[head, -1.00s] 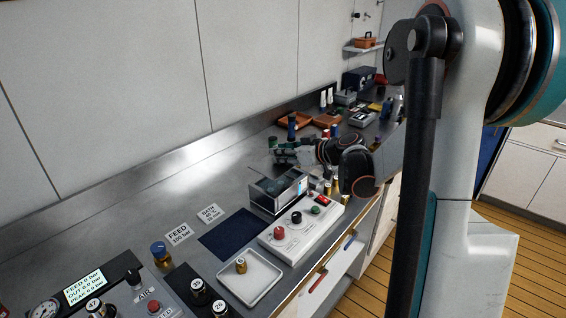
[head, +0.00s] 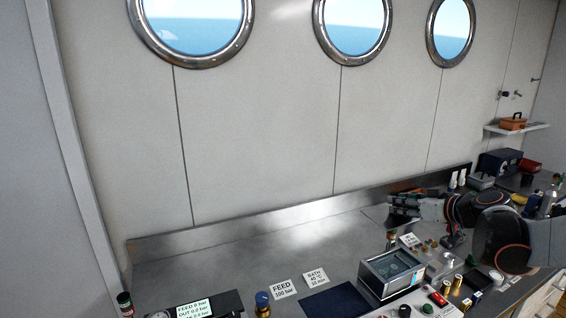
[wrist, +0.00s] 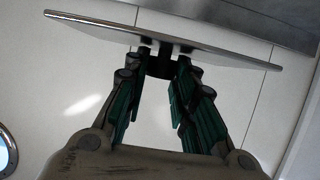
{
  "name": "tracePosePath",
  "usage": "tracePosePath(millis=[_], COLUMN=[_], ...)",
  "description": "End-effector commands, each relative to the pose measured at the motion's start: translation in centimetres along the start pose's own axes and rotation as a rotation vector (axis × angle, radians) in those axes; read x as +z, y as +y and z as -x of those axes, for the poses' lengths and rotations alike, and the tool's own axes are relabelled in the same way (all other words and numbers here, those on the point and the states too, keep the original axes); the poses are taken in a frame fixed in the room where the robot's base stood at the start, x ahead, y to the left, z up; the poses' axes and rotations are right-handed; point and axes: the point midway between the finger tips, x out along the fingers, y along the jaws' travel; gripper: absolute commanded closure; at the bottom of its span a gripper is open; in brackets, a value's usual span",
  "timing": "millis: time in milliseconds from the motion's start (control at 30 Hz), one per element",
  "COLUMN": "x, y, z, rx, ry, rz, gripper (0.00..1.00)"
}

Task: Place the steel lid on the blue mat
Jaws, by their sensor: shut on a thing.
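In the wrist view the steel lid (wrist: 95,27) is a thin, flat metal plate seen almost edge-on and slightly tilted. My gripper (wrist: 160,62) is shut on the black knob under it in the picture. In the head view my gripper (head: 415,207) is in the air behind and above the open-topped bath box (head: 378,283); the lid is hard to make out there. The dark blue mat (head: 335,302) lies flat on the counter left of the box, cut off by the lower picture edge. Its visible part is bare. My gripper is up and right of it, well apart.
Two label cards, FEED (head: 283,289) and BATH (head: 315,277), lie behind the mat. A blue-capped bottle (head: 263,302) stands left of it. Several small brass parts and a control box (head: 435,305) are to the right. The counter behind the cards is clear.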

Motion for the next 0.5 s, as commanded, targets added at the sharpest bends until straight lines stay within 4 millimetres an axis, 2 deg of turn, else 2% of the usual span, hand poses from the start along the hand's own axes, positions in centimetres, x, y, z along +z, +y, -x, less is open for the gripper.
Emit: tracePosePath(millis=[100,200,400,500], x=[2.7,5.0,8.6,9.7], y=[-4.3,-8.1,-14.5,-16.6], z=[-2.5,-4.2,-5.5,-5.5], rx=[0.001,0.011,0.028,0.032], ry=[-0.01,-0.015,-0.004,0.004], rz=[-0.003,-0.006,-0.01,-0.011], gripper=[1.0,1.0,1.0,1.0])
